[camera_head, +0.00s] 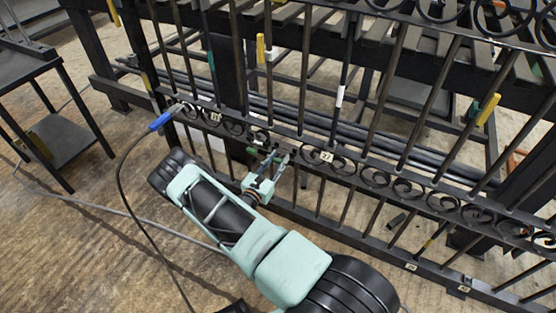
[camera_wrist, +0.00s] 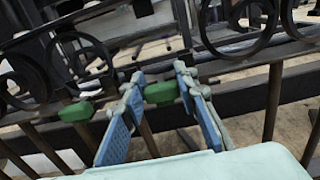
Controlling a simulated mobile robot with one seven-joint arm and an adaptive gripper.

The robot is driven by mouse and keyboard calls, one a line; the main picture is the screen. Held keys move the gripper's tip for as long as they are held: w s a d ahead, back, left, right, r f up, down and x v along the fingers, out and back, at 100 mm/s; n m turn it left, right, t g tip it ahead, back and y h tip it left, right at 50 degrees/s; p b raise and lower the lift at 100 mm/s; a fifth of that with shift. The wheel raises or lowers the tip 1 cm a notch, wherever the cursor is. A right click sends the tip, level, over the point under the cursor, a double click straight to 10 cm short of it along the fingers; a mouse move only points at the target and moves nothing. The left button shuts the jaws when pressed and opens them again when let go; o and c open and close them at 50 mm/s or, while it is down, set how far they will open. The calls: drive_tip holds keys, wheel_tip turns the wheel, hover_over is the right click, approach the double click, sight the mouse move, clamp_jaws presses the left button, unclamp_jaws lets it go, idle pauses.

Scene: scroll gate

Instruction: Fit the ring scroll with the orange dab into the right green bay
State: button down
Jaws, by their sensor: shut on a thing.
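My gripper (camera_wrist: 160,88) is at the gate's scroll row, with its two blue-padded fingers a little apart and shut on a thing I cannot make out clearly. In the head view my gripper (camera_head: 277,160) reaches the row from the front. One green block (camera_wrist: 162,92) shows between the fingertips, and another green block (camera_wrist: 77,112) sits just left of the left finger. A dark ring (camera_wrist: 48,62) stands left of the fingers, and another dark ring (camera_wrist: 203,28) to the right. I see no orange dab for certain, so I cannot tell which ring is the task's scroll.
The dark gate (camera_head: 385,165) has close-set upright bars and a scroll row running down to the right. A blue-handled tool (camera_head: 160,121) with a black cable is left of my arm. A dark side table (camera_head: 22,62) stands far left. The floor in front is mostly clear.

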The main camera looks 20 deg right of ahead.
sight(277, 161)
drive_tip(key=p+v, duration=0.1)
drive_tip(key=v, duration=0.4)
drive_tip(key=shift+s+a, duration=0.1)
drive_tip(key=c, duration=1.5)
unclamp_jaws()
drive_tip(key=v, duration=1.2)
